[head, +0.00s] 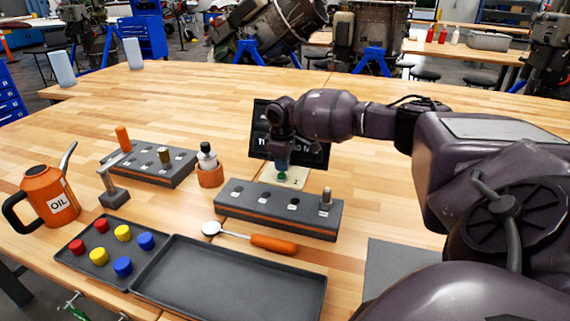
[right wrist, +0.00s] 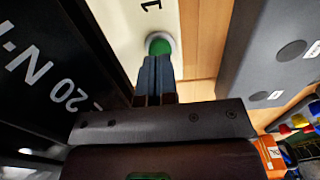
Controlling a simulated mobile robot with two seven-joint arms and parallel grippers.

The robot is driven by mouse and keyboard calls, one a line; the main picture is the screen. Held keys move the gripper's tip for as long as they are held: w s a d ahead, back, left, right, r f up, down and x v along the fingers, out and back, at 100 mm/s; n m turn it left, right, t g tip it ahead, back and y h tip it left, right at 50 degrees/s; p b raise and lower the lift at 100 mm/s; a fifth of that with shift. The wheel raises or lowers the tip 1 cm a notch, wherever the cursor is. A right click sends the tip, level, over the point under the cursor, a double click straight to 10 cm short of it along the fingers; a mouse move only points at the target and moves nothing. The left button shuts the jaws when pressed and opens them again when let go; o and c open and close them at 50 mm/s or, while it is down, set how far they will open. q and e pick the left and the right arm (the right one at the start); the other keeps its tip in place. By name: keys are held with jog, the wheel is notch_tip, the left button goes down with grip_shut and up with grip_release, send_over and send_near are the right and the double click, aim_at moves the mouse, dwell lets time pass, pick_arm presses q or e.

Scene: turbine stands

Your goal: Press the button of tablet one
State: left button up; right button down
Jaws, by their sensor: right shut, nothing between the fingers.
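Tablet one has a dark screen with white text (head: 259,145), partly hidden behind my right arm. In front of the screen lies its cream base plate (head: 298,175), marked 1, with a green button (head: 282,177). The button also shows in the right wrist view (right wrist: 160,44), round in a pale ring. My right gripper (head: 281,164) points down over the button, shut and empty. In the right wrist view its fingertips (right wrist: 155,62) overlap the button's near edge. I cannot tell whether they touch it. My left gripper is not in view.
A grey holed block (head: 255,207) stands just in front of the tablet's base. An orange-handled tool (head: 272,244), an empty dark tray (head: 225,283), a tray of coloured caps (head: 75,258), another holed block (head: 175,172) and an oil can (head: 50,203) lie left and nearer.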

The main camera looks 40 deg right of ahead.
aim_at(282, 174)
notch_tip(282, 174, up, 5)
jog(key=shift+w+f+p, duration=0.1)
jog(key=shift+p, duration=0.25)
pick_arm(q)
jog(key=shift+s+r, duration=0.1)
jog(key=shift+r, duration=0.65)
pick_arm(e)
notch_tip(282, 174, up, 7)
jog(key=shift+f, duration=0.15)
pick_arm(q)
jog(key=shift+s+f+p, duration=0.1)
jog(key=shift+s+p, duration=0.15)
jog(key=shift+p, duration=0.05)
